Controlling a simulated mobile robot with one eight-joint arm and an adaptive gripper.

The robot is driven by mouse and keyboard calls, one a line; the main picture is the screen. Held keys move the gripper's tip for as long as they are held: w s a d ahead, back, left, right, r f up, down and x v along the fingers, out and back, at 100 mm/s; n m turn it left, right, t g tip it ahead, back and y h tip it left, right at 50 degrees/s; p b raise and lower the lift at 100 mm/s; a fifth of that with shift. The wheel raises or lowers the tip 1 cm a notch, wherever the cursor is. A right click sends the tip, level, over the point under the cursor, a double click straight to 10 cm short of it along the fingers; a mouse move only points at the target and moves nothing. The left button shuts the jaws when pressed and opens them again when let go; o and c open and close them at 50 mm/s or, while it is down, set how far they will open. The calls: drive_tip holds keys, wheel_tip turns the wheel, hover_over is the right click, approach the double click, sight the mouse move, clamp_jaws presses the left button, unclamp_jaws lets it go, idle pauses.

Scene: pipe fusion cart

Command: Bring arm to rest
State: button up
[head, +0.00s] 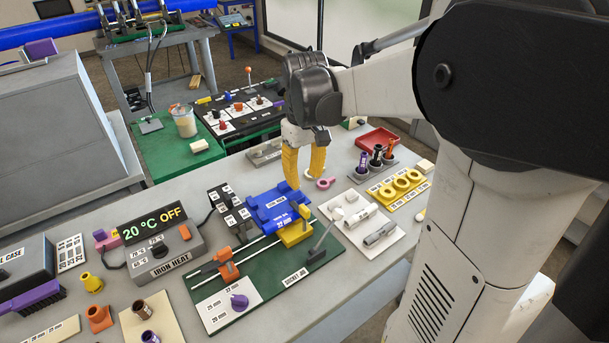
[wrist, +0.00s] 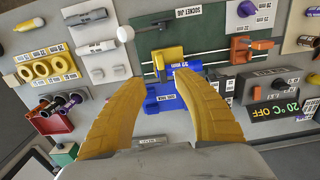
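My gripper (head: 303,178) hangs fingers-down above the workbench, just behind the blue iron block. In the wrist view my gripper (wrist: 160,78) has its two yellow fingers spread with nothing held between them. The blue block (head: 270,210) sits on the bench at the back end of the green socket jig (head: 285,262); it also shows between and beyond the fingers in the wrist view (wrist: 160,104). The fingers look apart from the block, but the exact height above the bench is hard to tell. My arm reaches in from the right.
The iron heat box (head: 165,250) reads "20 °C OFF" at left. A red tray (head: 377,139), a grey holder with dark and orange-topped pieces, yellow rings (head: 400,183) and pale fittings on a board (head: 362,222) lie to the right. Another green-topped table (head: 165,150) stands behind.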

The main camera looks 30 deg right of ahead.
drive_tip(key=shift+a+r, duration=0.1)
idle(0.5)
drive_tip(key=s+a+t+b, duration=0.3)
drive_tip(key=s+a+t, duration=0.4)
drive_tip(key=s+a, duration=0.3)
drive_tip(key=a, duration=0.3)
drive_tip(key=shift+s+a+f+m, duration=0.15)
drive_tip(key=shift+s+f+m, duration=0.15)
drive_tip(key=shift+s+f, duration=0.1)
idle(1.3)
